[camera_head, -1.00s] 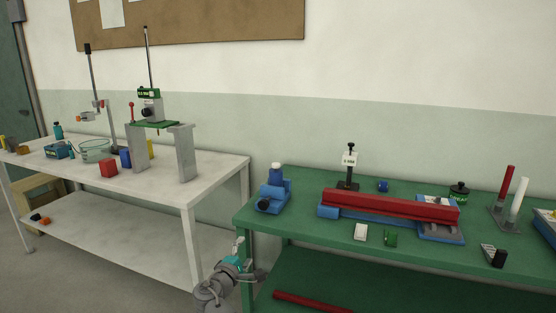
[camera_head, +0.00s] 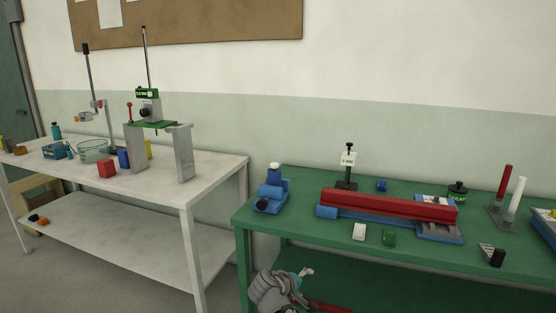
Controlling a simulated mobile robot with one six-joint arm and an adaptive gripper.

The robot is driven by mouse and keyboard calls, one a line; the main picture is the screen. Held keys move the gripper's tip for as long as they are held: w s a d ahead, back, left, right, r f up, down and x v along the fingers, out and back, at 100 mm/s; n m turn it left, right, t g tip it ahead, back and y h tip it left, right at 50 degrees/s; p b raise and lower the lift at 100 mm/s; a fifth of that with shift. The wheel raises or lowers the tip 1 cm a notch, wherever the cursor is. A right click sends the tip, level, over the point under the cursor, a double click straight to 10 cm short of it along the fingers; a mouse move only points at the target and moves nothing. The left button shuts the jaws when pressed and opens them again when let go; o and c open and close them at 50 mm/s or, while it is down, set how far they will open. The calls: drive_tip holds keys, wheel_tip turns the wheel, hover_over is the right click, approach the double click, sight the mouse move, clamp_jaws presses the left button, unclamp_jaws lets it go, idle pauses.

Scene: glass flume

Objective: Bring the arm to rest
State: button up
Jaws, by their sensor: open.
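My gripper (camera_head: 305,272) shows small at the bottom of the head view, in front of the green table and below its top. Part of my grey arm is beside it, at the lower left of the gripper. The gripper is open, and I see nothing in it. Much of the arm is below the picture's edge, and the fingers are partly hidden by the wrist.
The green table (camera_head: 310,234) has a red beam (camera_head: 390,206) on a blue base, a blue device (camera_head: 271,192) and small blocks. The white table (camera_head: 215,172) to the left carries a stand (camera_head: 184,155), a glass bowl (camera_head: 93,151) and blocks. A gap separates the tables.

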drive_tip(key=s+d+f+m+g+y, duration=0.8)
drive_tip(key=s+d+f, duration=0.15)
drive_tip(key=s, duration=0.25)
wheel_tip(320, 180, up, 22)
drive_tip(key=p, duration=2.1)
